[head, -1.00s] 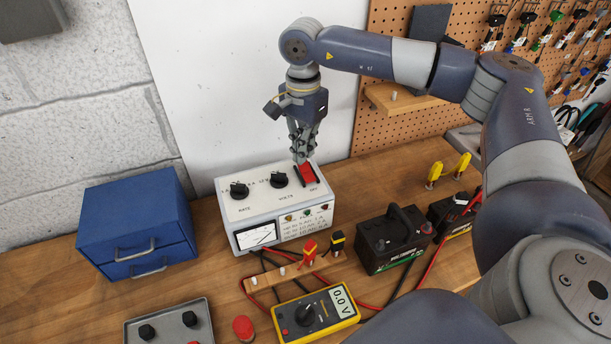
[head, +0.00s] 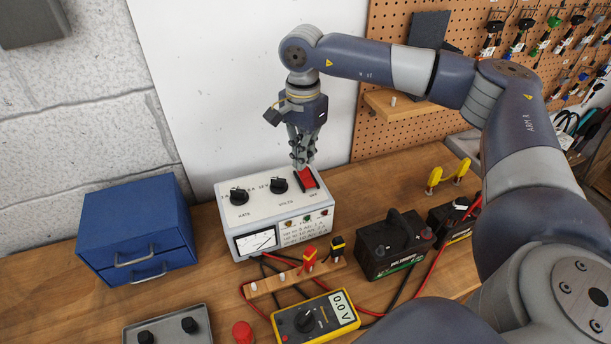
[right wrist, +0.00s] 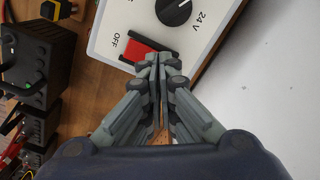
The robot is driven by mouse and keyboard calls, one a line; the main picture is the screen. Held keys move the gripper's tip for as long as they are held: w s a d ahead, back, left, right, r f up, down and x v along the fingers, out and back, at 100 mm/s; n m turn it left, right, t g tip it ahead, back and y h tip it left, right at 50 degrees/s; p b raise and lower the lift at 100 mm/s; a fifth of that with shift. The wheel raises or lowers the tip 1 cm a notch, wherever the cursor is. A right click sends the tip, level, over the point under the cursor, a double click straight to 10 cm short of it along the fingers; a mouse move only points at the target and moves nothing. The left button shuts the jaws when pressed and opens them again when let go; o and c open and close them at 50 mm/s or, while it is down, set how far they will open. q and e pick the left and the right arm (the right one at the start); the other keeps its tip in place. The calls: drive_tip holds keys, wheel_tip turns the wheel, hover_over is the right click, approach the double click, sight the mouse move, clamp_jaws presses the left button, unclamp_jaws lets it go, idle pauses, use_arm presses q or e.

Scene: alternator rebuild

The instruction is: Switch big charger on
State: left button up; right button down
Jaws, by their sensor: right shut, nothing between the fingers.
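The big charger (head: 262,211) is a white box with a black RATE knob, a black VOLTS knob, a meter and small coloured lamps on its front. Its red rocker switch (head: 308,179) sits at the top right, beside an OFF label. My right gripper (head: 299,163) is shut and empty, pointing down at the switch's far edge. In the right wrist view its fingertips (right wrist: 158,62) are at one end of the red switch (right wrist: 138,50); I cannot tell whether they touch it. The switch's position is unclear. My left gripper is out of view.
A blue drawer box (head: 137,231) stands left of the charger. A black battery (head: 392,247), a wooden strip with red and black clamps (head: 290,278) and a yellow multimeter reading 0.0 V (head: 316,318) are in front and right. A white panel rises behind.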

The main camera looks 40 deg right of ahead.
sight(304, 171)
drive_tip(key=shift+f+b, duration=0.85)
drive_tip(key=shift+f, duration=0.3)
idle(0.8)
drive_tip(key=shift+r+p, duration=2.25)
drive_tip(key=shift+r, duration=1.3)
